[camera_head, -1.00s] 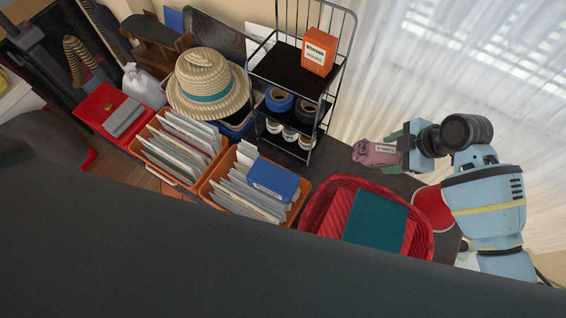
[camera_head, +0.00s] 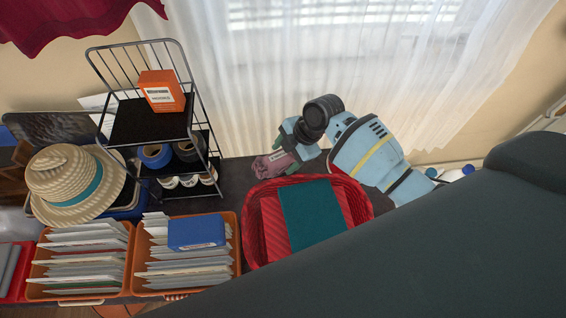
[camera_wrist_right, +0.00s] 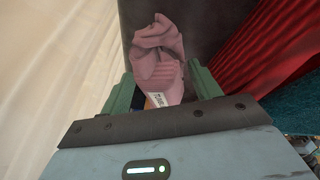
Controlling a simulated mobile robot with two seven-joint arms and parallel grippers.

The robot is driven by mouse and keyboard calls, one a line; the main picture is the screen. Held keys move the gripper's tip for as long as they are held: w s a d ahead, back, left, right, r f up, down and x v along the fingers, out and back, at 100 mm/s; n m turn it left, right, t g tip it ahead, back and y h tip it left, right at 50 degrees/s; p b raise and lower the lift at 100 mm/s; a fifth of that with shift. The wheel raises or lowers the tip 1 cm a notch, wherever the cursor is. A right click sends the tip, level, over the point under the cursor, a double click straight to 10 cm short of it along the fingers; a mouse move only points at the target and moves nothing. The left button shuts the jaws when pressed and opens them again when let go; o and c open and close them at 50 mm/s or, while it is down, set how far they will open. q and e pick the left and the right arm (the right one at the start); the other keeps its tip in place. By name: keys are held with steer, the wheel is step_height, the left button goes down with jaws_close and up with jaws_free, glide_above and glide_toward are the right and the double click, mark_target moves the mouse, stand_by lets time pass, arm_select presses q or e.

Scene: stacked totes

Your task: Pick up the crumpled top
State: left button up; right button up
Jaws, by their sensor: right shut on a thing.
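The crumpled pink top (camera_head: 268,165) is at the far side of the red basket, just past the dark table surface near the curtain. My right gripper (camera_head: 284,156) is shut on it. In the right wrist view the pink top (camera_wrist_right: 158,55) stands up between the green fingers of my right gripper (camera_wrist_right: 160,95), with a small white label near its lower part. Whether the top touches the table cannot be told. My left gripper is not in view.
A red basket (camera_head: 258,222) holding a teal folded item (camera_head: 308,212) stands beside the gripper. A black wire rack (camera_head: 150,120) with an orange box (camera_head: 161,90) stands to the left. Orange bins (camera_head: 237,262) of papers and a straw hat (camera_head: 70,182) are further left. White curtains hang behind.

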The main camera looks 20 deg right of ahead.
mark_target(285, 162)
steer(key=shift+f, duration=0.35)
step_height(285, 162, down, 3)
steer(key=shift+b, duration=0.5)
steer(key=shift+f, duration=0.3)
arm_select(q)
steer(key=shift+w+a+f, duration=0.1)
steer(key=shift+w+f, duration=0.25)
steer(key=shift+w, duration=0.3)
arm_select(e)
steer(key=shift+f, duration=0.1)
steer(key=o, duration=1)
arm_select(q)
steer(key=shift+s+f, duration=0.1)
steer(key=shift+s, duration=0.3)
arm_select(e)
steer(key=shift+o, duration=0.2)
